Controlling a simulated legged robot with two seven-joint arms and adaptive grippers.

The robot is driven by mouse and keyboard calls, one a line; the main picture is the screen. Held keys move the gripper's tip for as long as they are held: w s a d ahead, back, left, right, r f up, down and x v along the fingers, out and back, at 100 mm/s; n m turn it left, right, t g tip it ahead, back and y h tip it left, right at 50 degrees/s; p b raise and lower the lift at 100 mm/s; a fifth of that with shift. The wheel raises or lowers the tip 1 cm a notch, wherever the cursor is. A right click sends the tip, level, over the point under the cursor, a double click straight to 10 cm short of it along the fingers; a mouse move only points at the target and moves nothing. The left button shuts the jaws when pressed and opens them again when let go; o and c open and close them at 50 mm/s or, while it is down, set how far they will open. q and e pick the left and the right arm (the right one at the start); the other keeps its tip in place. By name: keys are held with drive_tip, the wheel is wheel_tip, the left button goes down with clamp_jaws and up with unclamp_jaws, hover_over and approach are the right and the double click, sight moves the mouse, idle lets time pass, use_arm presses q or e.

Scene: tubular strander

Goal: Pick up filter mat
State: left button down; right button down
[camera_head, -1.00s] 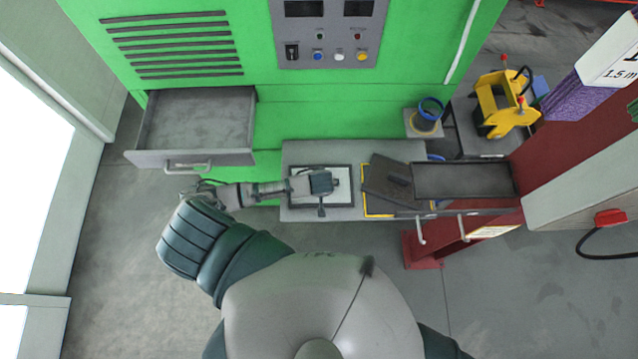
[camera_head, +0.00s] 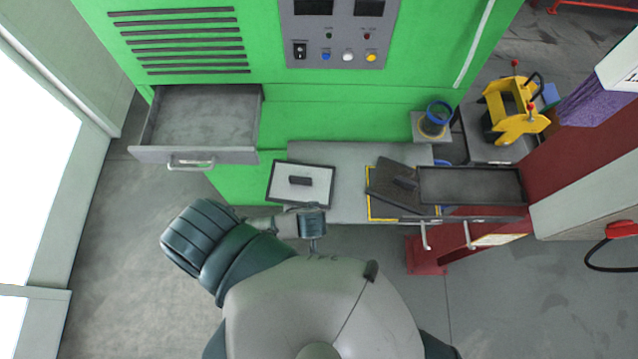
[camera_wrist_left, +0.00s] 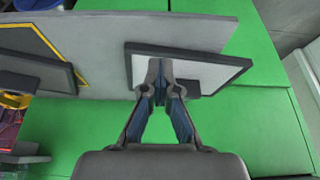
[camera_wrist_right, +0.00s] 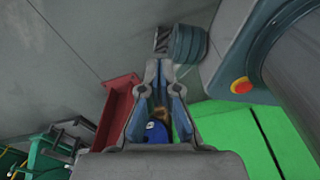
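The filter mat (camera_head: 316,187), a white panel with a black rim and a dark handle in its middle, lies slightly turned on the grey shelf (camera_head: 349,190). Its left part sticks out past the shelf's left edge. My left gripper (camera_head: 312,245) is just in front of the mat, apart from its handle.
A dark mat (camera_head: 385,185) lies over a yellow-edged frame on the shelf, beside a dark tray (camera_head: 470,186). An open, empty drawer (camera_head: 195,155) is at the left. The shelf's middle is clear.

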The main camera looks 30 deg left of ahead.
use_arm(q)
drive_tip(key=s, duration=0.1)
drive_tip(key=s+d, duration=0.1)
drive_tip(key=s, duration=0.1)
drive_tip(key=shift+s+d+r, duration=0.2)
drive_tip(key=shift+r, duration=0.05)
use_arm(e)
drive_tip(key=shift+d+f, duration=0.2)
drive_tip(key=shift+d, duration=0.7)
use_arm(q)
drive_tip(key=shift+a, duration=0.1)
drive_tip(key=c, duration=1.1)
unclamp_jaws()
drive_tip(key=shift+a, duration=0.1)
drive_tip(key=o, duration=0.7)
use_arm(e)
drive_tip(key=shift+a, duration=0.7)
